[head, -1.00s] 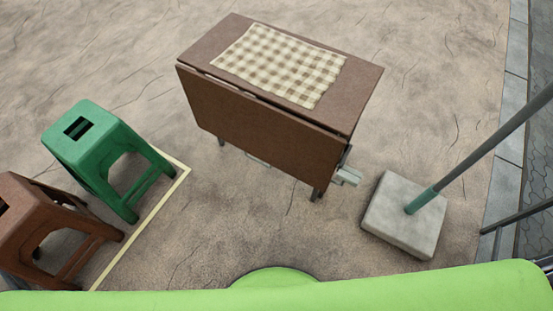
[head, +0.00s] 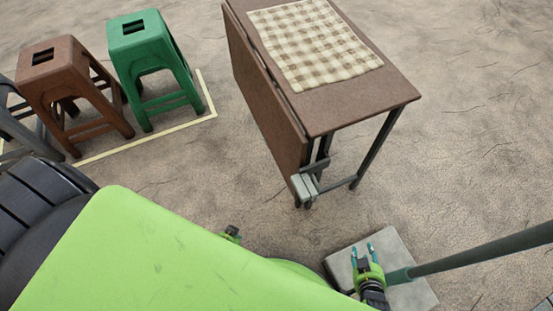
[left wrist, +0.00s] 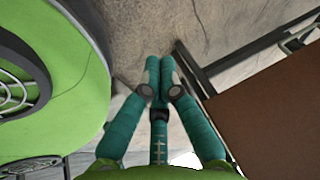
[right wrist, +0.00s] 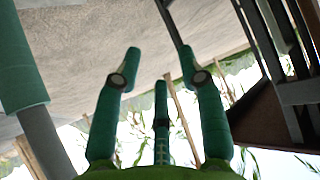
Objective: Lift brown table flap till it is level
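The brown table flap (head: 262,95) hangs down steeply along the left long side of the brown table (head: 395,88) in the head view. A brown panel (left wrist: 272,110) fills the right of the left wrist view; I cannot tell for certain that it is the flap. My right gripper (head: 362,250) is open and empty, below the table's near end and over the grey base block. Its spread fingers show in the right wrist view (right wrist: 155,65). My left gripper (left wrist: 160,72) has its fingertips together with nothing seen between them. In the head view my green body mostly hides it.
A checkered cloth (head: 315,43) lies on the tabletop. Grey brackets (head: 305,186) stick out at the table's near end. A grey base block (head: 405,246) with a slanting pole (head: 480,247) stands at lower right. Green (head: 150,65) and brown (head: 72,88) stools stand left. Floor between is clear.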

